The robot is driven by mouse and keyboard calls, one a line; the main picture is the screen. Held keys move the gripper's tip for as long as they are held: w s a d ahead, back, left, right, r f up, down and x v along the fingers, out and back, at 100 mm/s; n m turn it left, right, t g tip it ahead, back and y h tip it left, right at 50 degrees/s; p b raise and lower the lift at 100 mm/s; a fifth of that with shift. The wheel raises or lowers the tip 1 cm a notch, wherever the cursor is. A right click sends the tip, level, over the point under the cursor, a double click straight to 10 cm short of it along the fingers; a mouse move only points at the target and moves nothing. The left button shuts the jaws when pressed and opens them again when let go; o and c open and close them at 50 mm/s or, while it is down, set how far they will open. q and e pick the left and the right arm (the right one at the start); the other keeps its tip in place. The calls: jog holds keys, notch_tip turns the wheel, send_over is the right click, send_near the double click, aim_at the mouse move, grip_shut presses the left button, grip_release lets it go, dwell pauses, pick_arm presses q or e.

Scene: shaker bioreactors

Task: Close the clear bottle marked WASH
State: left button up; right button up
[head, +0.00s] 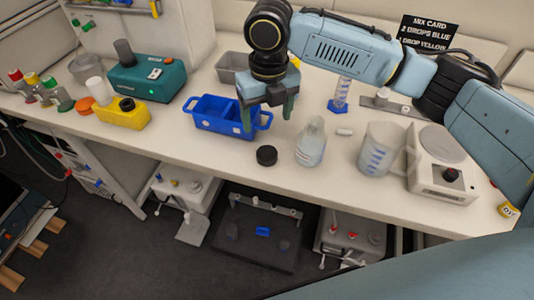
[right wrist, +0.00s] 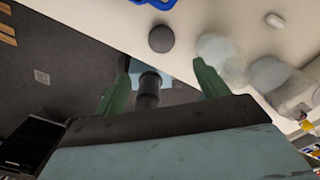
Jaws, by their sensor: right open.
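The clear bottle (head: 311,143) stands upright and open on the white bench in the head view. Its label is too small to read. It also shows in the right wrist view (right wrist: 216,46). A black cap (head: 266,156) lies on the bench just left of the bottle, near the front edge; the right wrist view shows it too (right wrist: 161,38). My right gripper (head: 267,120) is open and empty, its green fingers pointing down above the bench, behind the cap and left of the bottle. The fingers (right wrist: 160,68) frame nothing held. My left gripper is not in view.
A blue basket (head: 222,130) sits left of my right gripper. A measuring beaker (head: 379,152) and a white hotplate (head: 442,184) stand right of the bottle. A small white piece (head: 344,131) lies behind the bottle, and a blue-based cylinder (head: 340,95) stands farther back.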

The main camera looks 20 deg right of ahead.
jog(key=shift+w+d+r+n, duration=0.3)
jog(key=shift+d+r, duration=0.1)
jog(key=shift+r, duration=0.1)
send_over(267, 153)
jog(key=f, duration=0.8)
jog(key=shift+d+f+b, duration=0.15)
jog(key=shift+d+b, duration=0.1)
jog(key=shift+b, duration=0.05)
jog(key=shift+a+f, duration=0.15)
jog(key=shift+f, duration=1.15)
jog(key=shift+a+f, duration=0.1)
jog(key=shift+f, duration=1.2)
jog(key=c, duration=1)
